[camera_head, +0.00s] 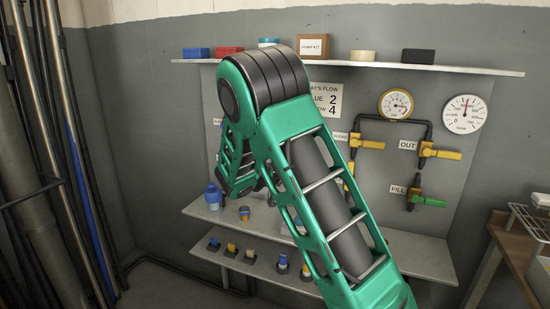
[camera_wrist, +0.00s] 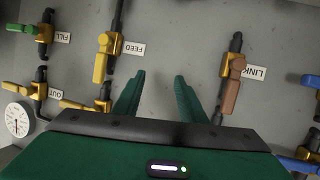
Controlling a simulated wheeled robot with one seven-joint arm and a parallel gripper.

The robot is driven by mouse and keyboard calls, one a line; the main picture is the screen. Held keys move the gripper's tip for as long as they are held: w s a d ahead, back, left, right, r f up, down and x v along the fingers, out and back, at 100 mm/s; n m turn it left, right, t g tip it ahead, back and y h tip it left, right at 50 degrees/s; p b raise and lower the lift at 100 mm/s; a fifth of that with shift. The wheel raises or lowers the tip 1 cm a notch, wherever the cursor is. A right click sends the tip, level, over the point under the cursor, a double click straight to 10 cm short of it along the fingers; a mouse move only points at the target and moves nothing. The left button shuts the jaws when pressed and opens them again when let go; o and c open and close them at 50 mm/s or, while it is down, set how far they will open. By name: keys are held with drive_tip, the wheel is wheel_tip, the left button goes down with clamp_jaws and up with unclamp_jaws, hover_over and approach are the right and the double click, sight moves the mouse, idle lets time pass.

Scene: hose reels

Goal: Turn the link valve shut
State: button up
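The link valve (camera_wrist: 232,66) shows in the wrist view, right of centre, beside a LINK label. It has a brass body and a brown lever (camera_wrist: 231,92) that lies roughly along its dark pipe. My gripper (camera_wrist: 159,76) is open, with two green fingers apart and nothing between them. It appears left of the link valve, with bare grey panel between the fingers; the right finger is nearer the lever and does not appear to touch it. In the head view my green arm hides the link valve and my gripper.
In the wrist view, the FEED valve (camera_wrist: 102,62) is left of my fingers, with FILL (camera_wrist: 42,33) and OUT (camera_wrist: 38,89) farther left. A blue handle (camera_wrist: 310,81) is at the right edge. The head view shows a loaded upper shelf (camera_head: 450,68) and lower shelves (camera_head: 420,255).

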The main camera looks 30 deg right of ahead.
drive_tip(key=w+a+r+n+t+h, duration=0.1)
drive_tip(key=w+a+n+t, duration=0.1)
drive_tip(key=w+a+t, duration=0.55)
drive_tip(key=w+d, duration=0.2)
drive_tip(key=w, duration=0.1)
drive_tip(key=w+d+g, duration=0.1)
drive_tip(key=w+d, duration=0.1)
drive_tip(key=w, duration=0.1)
drive_tip(key=w+d+g, duration=0.1)
drive_tip(key=w+d, duration=0.2)
drive_tip(key=shift+w+r, duration=0.1)
drive_tip(key=shift+r, duration=0.15)
clamp_jaws()
